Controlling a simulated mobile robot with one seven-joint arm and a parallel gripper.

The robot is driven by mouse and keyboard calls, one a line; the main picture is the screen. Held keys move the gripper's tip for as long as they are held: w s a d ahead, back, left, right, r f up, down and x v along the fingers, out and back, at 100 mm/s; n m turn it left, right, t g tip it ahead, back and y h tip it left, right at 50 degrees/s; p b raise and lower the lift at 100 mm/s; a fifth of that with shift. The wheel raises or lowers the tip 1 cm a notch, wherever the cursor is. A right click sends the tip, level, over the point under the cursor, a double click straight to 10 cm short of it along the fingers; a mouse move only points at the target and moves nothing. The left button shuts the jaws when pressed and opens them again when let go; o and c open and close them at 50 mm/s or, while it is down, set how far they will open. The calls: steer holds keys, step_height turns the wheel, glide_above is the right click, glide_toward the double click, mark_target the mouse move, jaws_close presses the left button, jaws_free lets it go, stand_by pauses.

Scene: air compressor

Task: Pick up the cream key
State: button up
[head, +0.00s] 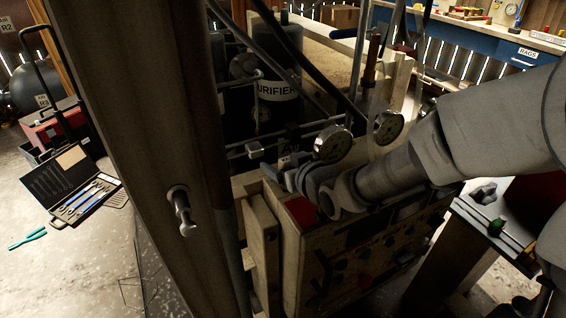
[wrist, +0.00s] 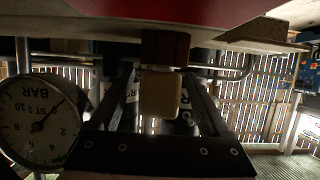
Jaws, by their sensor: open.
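The cream key (wrist: 160,95) shows in the middle of the wrist view as a small rounded cream block joined to a dark brown base under a red surface. My gripper (wrist: 160,78) is open. Its two dark fingers stand to the left and right of the cream key, with gaps and nothing gripped. I cannot tell how far the fingertips reach along the key. In the head view my gripper (head: 272,172) is beside the red-topped corner of the control box. I cannot make out the key there.
Pressure gauges (head: 333,144) stand close above my wrist; one gauge (wrist: 40,120) is at the left in the wrist view. The control box (head: 350,255) lies below my arm. A thick wooden post (head: 150,130) stands to the left. An open tool case (head: 85,190) lies on the floor.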

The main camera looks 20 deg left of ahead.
steer(key=shift+w+a+f, duration=0.2)
steer(key=shift+w+a, duration=0.05)
steer(key=shift+a, duration=0.05)
steer(key=shift+c, duration=0.2)
jaws_close()
